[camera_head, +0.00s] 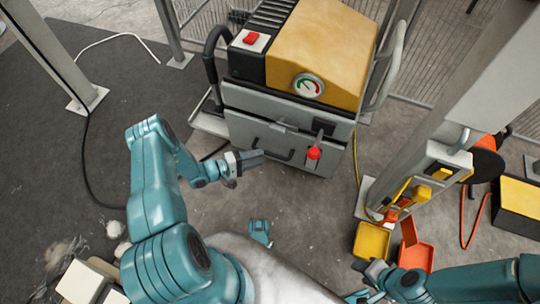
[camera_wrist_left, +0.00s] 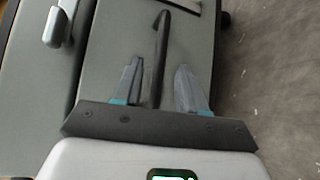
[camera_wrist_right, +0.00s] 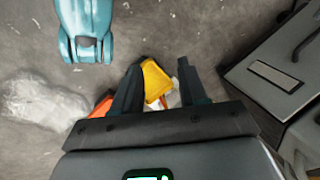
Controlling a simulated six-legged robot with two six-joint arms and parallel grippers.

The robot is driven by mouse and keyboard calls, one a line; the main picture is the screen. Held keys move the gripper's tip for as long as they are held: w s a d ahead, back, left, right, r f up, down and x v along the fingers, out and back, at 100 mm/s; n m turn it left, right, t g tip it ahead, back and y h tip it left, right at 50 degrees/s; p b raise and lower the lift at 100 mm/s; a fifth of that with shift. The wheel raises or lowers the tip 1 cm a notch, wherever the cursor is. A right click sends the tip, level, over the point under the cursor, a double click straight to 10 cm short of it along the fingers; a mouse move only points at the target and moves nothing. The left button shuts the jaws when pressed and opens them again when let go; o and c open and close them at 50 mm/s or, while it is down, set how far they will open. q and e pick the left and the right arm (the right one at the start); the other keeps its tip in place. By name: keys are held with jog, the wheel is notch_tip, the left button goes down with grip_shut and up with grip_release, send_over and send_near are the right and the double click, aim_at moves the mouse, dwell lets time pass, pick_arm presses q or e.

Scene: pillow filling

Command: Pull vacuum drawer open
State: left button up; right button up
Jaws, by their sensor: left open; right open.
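The vacuum machine (camera_head: 318,45) has a yellow top, a round gauge and a grey body. The drawer (camera_head: 245,130) is its lower grey front and looks flush with the body. A dark bar handle (camera_head: 283,153) runs across the drawer; it also shows in the left wrist view (camera_wrist_left: 160,45). My left gripper (camera_head: 257,160) is open at the drawer front, its fingers (camera_wrist_left: 160,88) on either side of the handle's near end. I cannot tell whether they touch it. My right gripper (camera_head: 368,283) is open and apart from the machine, low in the head view.
A red-knobbed lever (camera_head: 314,152) sticks out beside the drawer handle. Yellow (camera_head: 371,241) and orange (camera_head: 416,257) bins stand at the right, below a post-mounted yellow unit (camera_head: 432,180). Floor before the drawer is mostly clear.

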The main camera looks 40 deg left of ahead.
pick_arm(q)
jog(key=b+x, duration=0.1)
jog(key=x, duration=0.5)
jog(key=shift+s, duration=0.1)
grip_shut()
